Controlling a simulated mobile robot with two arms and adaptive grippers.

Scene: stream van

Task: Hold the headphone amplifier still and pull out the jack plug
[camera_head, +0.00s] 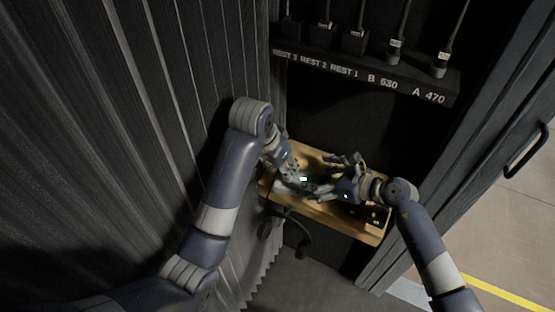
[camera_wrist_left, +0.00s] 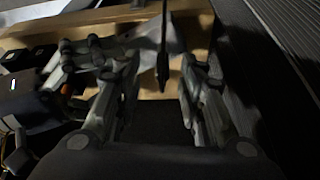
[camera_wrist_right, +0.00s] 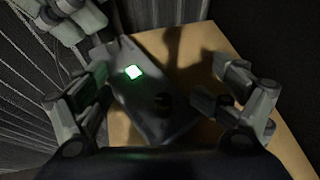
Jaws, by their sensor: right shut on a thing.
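The headphone amplifier is a grey box (camera_wrist_right: 150,85) with a lit green display, lying on the wooden shelf (camera_wrist_right: 226,55) in the right wrist view. My right gripper (camera_head: 328,178) has its fingers on either side of the amplifier and is shut on it; the fingers also show in the right wrist view (camera_wrist_right: 165,98). In the left wrist view, a thin black cable with a dark plug (camera_wrist_left: 163,72) hangs between the fingers of my left gripper (camera_wrist_left: 156,72). These fingers are apart, with gaps on both sides of the plug. Where the plug enters the amplifier is hidden.
A dark rack (camera_head: 365,75) above bears the labels REST 3, REST 2, REST 1, B 530 and A 470, with several cabled plugs on it. Small black boxes (camera_head: 375,215) stand at the shelf's right end. A corrugated wall (camera_head: 130,80) is close on the left.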

